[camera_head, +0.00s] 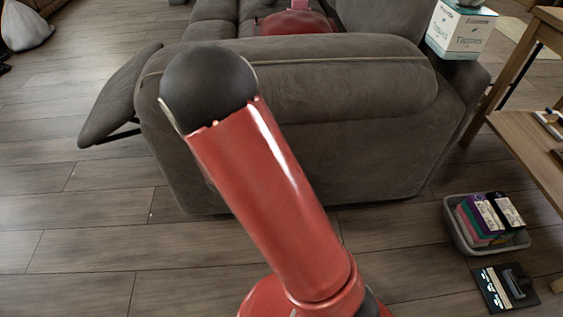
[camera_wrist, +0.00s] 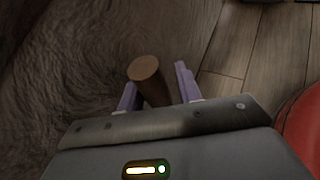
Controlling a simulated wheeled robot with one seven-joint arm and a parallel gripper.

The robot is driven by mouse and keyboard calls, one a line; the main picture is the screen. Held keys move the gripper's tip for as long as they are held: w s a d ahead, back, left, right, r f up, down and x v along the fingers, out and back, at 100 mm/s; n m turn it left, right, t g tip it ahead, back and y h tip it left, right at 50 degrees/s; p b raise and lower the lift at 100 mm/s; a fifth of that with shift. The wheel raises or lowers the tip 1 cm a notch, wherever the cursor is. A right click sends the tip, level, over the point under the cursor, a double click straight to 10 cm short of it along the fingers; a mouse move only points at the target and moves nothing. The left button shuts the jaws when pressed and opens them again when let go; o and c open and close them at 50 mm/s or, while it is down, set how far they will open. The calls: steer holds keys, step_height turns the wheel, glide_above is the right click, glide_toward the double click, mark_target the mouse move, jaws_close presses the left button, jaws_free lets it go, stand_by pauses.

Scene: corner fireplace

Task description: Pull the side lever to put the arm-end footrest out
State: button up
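The grey recliner sofa (camera_head: 345,130) stands across the head view with its arm end towards me. Its footrest (camera_head: 118,95) is swung out at the left, with a dark strut under it. In the wrist view the wooden lever (camera_wrist: 146,72) stands out close to the grey upholstery (camera_wrist: 75,60). My gripper (camera_wrist: 158,90) has its two purple fingers apart, one on each side of the lever. A gap shows beside the lever, mostly on the right. In the head view my red arm hides the lever and my gripper.
A tissue box (camera_head: 458,32) sits on the sofa's far right corner. A wooden table (camera_head: 530,150) stands at the right. A grey bin of cases (camera_head: 462,238) and a dark flat item (camera_head: 500,288) lie on the floor. The wooden floor (camera_head: 90,220) at the left is clear.

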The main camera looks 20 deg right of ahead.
steer(key=shift+s, duration=0.1)
steer(key=p+v, duration=0.1)
steer(key=v, duration=0.6)
steer(key=shift+a, duration=0.3)
steer(key=shift+s+r, duration=0.1)
steer(key=shift+r, duration=0.05)
steer(key=a+f+p+v, duration=0.1)
steer(key=p+v, duration=0.3)
steer(key=v, duration=0.5)
steer(key=shift+f, duration=0.3)
stand_by(0.8)
